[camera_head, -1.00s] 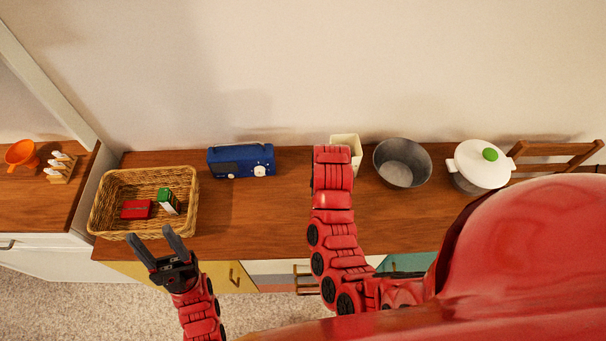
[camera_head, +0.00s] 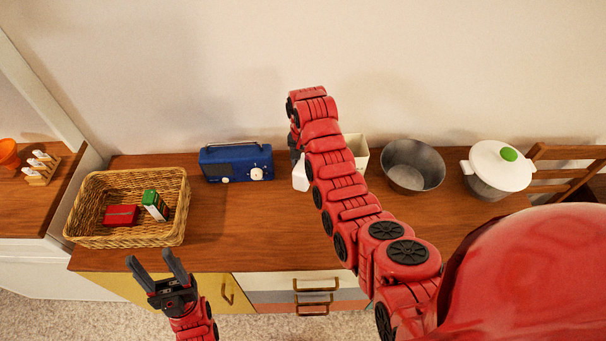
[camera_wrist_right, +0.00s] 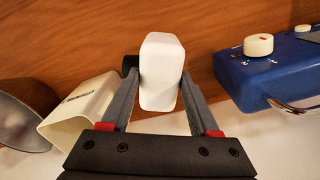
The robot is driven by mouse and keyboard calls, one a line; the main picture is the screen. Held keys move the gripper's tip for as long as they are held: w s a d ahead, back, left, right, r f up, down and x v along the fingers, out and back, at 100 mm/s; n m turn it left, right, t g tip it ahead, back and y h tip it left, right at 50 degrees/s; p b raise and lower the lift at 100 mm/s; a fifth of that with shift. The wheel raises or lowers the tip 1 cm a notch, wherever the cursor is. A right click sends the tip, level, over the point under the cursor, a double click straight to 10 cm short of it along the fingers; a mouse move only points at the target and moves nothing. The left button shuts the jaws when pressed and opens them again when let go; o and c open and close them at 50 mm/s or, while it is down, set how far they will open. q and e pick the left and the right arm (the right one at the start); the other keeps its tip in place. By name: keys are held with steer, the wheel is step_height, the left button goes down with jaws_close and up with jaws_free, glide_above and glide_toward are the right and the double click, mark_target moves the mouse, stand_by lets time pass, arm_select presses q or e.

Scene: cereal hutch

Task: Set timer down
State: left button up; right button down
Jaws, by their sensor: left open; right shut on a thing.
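The timer (camera_wrist_right: 161,72) is a white rounded block with a dark knob on one side. In the right wrist view my right gripper (camera_wrist_right: 160,88) is shut on it, one finger on each side. In the head view the timer (camera_head: 301,177) shows partly beside my right arm, between the blue radio and the cream container. It is over the wooden counter; I cannot tell whether it touches the wood. The right gripper is mostly hidden by my arm there. My left gripper (camera_head: 160,274) is open and empty, in front of the counter below the wicker basket.
A blue radio (camera_head: 236,163) stands left of the timer. A cream container (camera_head: 357,150), a grey bowl (camera_head: 412,166) and a white lidded pot (camera_head: 498,171) stand to the right. The wicker basket (camera_head: 128,239) holds a red box (camera_head: 121,215) and a green-and-white box (camera_head: 155,204). Counter in front of the radio is clear.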

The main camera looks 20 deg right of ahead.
steer(key=shift+w, duration=0.45)
step_height(320, 180, down, 3)
steer(key=shift+r+p, duration=0.15)
steer(key=shift+p, duration=0.95)
steer(key=shift+f, duration=0.3)
steer(key=shift+f, duration=0.1)
steer(key=shift+f, duration=0.15)
steer(key=shift+c, duration=0.6)
jaws_free()
